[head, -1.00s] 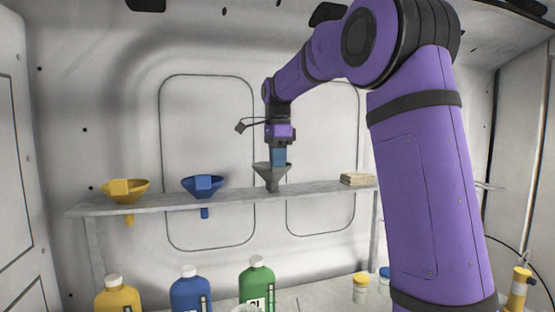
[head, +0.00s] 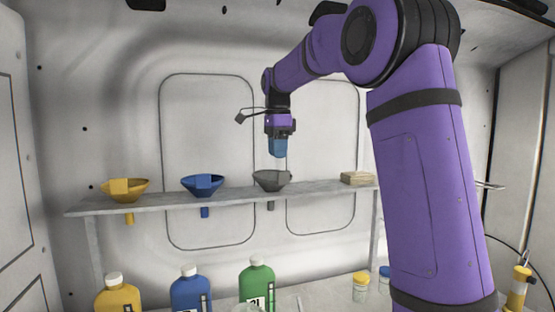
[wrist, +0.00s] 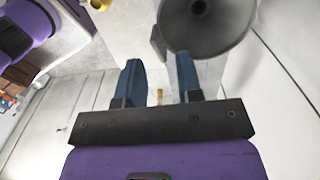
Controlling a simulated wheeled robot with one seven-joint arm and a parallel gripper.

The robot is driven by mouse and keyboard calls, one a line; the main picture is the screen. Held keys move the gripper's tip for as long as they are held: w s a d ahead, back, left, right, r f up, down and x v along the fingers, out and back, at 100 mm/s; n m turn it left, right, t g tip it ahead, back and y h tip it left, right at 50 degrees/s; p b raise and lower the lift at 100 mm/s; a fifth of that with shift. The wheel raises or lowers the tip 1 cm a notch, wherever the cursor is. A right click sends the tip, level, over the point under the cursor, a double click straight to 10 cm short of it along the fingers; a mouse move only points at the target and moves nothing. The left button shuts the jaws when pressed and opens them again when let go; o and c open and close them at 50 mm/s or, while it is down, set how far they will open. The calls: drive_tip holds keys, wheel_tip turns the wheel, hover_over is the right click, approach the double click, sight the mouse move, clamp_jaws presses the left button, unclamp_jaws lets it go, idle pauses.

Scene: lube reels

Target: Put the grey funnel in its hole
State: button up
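The grey funnel (head: 272,180) sits upright in the shelf (head: 240,194), to the right of the blue funnel. Its cone is above the board and its spout shows below the board, so it stands in a hole. My gripper (head: 278,152) is above the funnel, apart from it, with its blue fingers pointing down. In the wrist view my gripper (wrist: 158,80) has its two fingers spread with nothing between them. The grey funnel (wrist: 232,35) lies beyond the fingertips there, with its dark opening showing.
A yellow funnel (head: 124,190) and a blue funnel (head: 203,186) sit in the shelf to the left. A tan stack (head: 357,178) lies on the shelf to the right. Yellow (head: 117,296), blue (head: 190,292) and green (head: 257,285) bottles stand below.

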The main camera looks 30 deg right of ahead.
wheel_tip(320, 180, up, 10)
drive_tip(key=s+a+f+n+t, duration=0.1)
drive_tip(key=s+a+f+n, duration=0.3)
drive_tip(key=s, duration=0.4)
drive_tip(key=s+a+f+n+t, duration=0.2)
drive_tip(key=s+a+n, duration=0.2)
drive_tip(key=s+n, duration=0.3)
drive_tip(key=s+a+f+n+t, duration=0.1)
drive_tip(key=s+a+f+n, duration=0.1)
drive_tip(key=s+f+n, duration=0.3)
drive_tip(key=s+a+f+n+t, duration=0.1)
drive_tip(key=s+f+n, duration=0.4)
drive_tip(key=s+f, duration=0.5)
drive_tip(key=shift+s+a+f, duration=0.25)
drive_tip(key=shift+s+a, duration=0.55)
drive_tip(key=shift+s, duration=0.35)
